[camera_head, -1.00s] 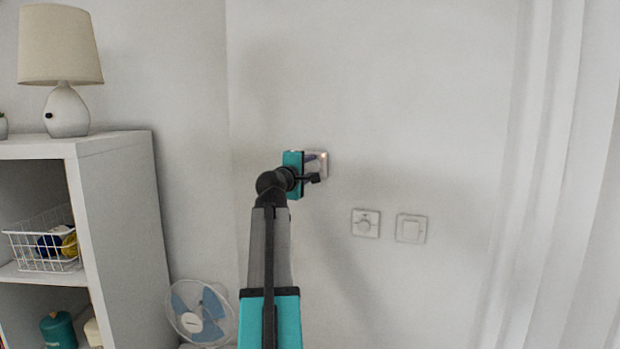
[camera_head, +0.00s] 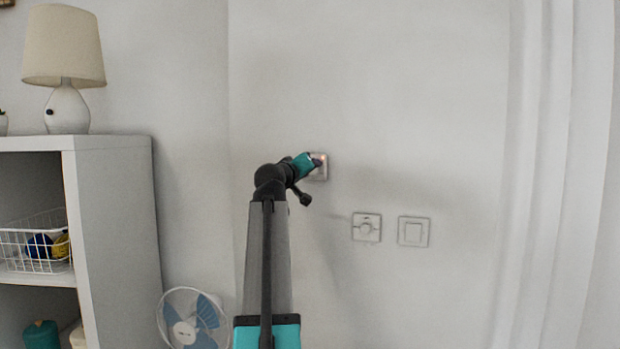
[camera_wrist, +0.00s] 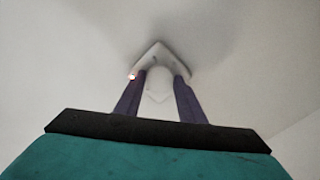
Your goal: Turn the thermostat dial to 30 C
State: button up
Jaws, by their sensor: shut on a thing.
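The thermostat (camera_head: 321,172) is a small pale square plate on the white wall, mostly behind my gripper in the head view. In the wrist view the thermostat plate (camera_wrist: 158,56) looks tilted like a diamond, with a small glowing orange light at its left. My gripper (camera_wrist: 160,88) has its two purple fingers on either side of the white dial (camera_wrist: 159,84) and is shut on it. The gripper also shows in the head view (camera_head: 318,162), tilted against the plate. The dial's markings and pointer reading cannot be made out.
A shelf unit (camera_head: 110,200) with a lamp (camera_head: 65,75) and a wire basket (camera_head: 30,245) stands left. A fan (camera_head: 192,318) is below. A white curtain (camera_head: 560,180) hangs right.

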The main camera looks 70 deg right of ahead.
jog(key=shift+w+f+m+b, duration=0.15)
jog(key=shift+f+m+b, duration=0.2)
jog(key=shift+m, duration=0.35)
jog(key=shift+a+r, duration=0.1)
jog(key=shift+r, duration=0.1)
jog(key=o, duration=1)
jog(key=shift+w, duration=0.15)
jog(key=shift+o, duration=0.2)
jog(key=shift+r, duration=0.1)
jog(key=a, duration=1.3)
jog(key=shift+a+b, duration=0.3)
jog(key=shift+a, duration=0.1)
